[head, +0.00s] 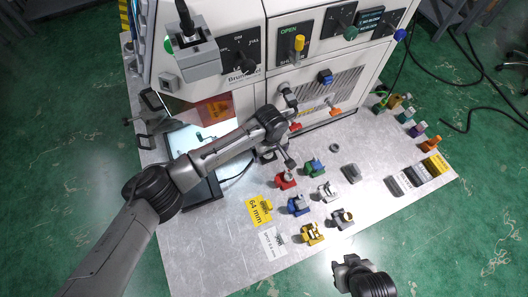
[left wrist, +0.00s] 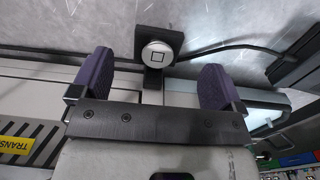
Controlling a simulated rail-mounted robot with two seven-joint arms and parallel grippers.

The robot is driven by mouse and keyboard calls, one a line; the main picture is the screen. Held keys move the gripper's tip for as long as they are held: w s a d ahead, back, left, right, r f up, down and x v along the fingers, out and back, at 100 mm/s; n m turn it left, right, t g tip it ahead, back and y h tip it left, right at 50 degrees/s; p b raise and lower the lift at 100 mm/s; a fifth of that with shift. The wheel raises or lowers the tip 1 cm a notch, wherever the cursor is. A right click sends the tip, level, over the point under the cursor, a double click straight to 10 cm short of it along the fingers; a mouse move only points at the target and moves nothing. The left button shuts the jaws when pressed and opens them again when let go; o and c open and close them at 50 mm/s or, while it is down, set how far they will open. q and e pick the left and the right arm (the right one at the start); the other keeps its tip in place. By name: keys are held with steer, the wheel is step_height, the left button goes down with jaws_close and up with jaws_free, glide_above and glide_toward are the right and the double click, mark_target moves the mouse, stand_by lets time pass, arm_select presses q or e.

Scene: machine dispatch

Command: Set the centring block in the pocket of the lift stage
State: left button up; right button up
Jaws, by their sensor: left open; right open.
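I cannot tell for sure which piece is the centring block; a plain grey block (head: 351,173) lies on the table right of the coloured clamp-like pieces. I cannot pick out the lift stage or its pocket. My left gripper (head: 280,148) is over the table in front of the machine, mostly hidden by its arm. In the left wrist view the left gripper (left wrist: 157,82) is open and empty, its purple-padded fingers apart. A white round button with a square mark (left wrist: 158,53) on a dark base shows between and beyond them. My right gripper (head: 347,270) is open and empty at the table's front edge.
The white machine (head: 240,85) with knobs and an open bay stands behind. A bright panel (head: 185,141) lies at left. The front-left table is clear except for cards.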

mark_target(269, 157)
arm_select(q)
steer(key=shift+f+b, duration=0.7)
steer(key=shift+f, duration=2)
steer(key=shift+c, duration=0.7)
steer(key=c, duration=1)
steer(key=shift+r, duration=0.15)
